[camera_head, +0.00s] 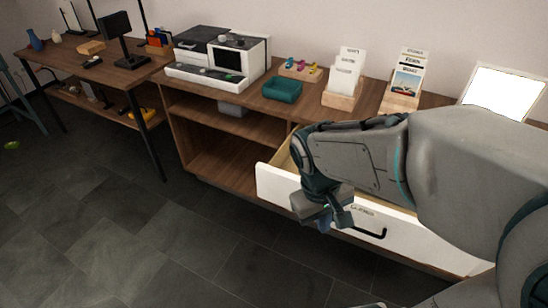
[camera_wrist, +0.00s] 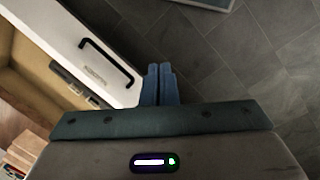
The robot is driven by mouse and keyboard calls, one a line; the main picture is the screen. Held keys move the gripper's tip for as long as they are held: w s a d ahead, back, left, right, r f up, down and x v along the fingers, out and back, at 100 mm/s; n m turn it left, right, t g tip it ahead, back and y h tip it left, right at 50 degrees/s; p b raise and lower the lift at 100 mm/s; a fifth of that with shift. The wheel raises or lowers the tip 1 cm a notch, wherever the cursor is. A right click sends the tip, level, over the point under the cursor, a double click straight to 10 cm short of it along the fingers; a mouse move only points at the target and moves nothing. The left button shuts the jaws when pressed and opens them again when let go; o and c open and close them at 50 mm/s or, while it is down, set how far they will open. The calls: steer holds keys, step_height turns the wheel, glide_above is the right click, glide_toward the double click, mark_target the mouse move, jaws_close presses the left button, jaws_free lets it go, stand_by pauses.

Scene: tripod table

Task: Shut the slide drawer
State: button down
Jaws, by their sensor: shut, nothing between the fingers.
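The slide drawer (camera_head: 440,246) has a white front and stands pulled out from the wooden counter. Its black bar handle (camera_head: 367,231) shows to the right of my gripper. In the wrist view the white drawer front (camera_wrist: 62,30) is at the upper left, with the handle (camera_wrist: 105,60) and a small label on it. My gripper (camera_head: 335,226) is in front of the drawer front, left of the handle. Its fingers (camera_wrist: 161,72) are shut and empty, apart from the handle. Whether they touch the front I cannot tell. My arm hides much of the drawer's inside.
The wooden counter (camera_head: 217,121) carries a white and black machine (camera_head: 222,55), a teal tray (camera_head: 283,90), card holders (camera_head: 343,92) and a bright screen (camera_head: 504,92). Another table (camera_head: 95,72) stands at the left. The dark tiled floor (camera_head: 140,240) in front is clear.

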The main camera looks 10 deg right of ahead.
step_height(320, 180, down, 7)
steer(key=w+n+g+h, duration=0.1)
steer(key=w+n+h, duration=0.2)
steer(key=n+h, duration=0.3)
steer(key=n+t+h+b, duration=0.2)
steer(key=n+t, duration=1.4)
steer(key=n, duration=0.4)
glide_toward(280, 186)
steer(key=b+x, duration=0.1)
steer(key=x, duration=0.6)
steer(key=shift+w, duration=0.1)
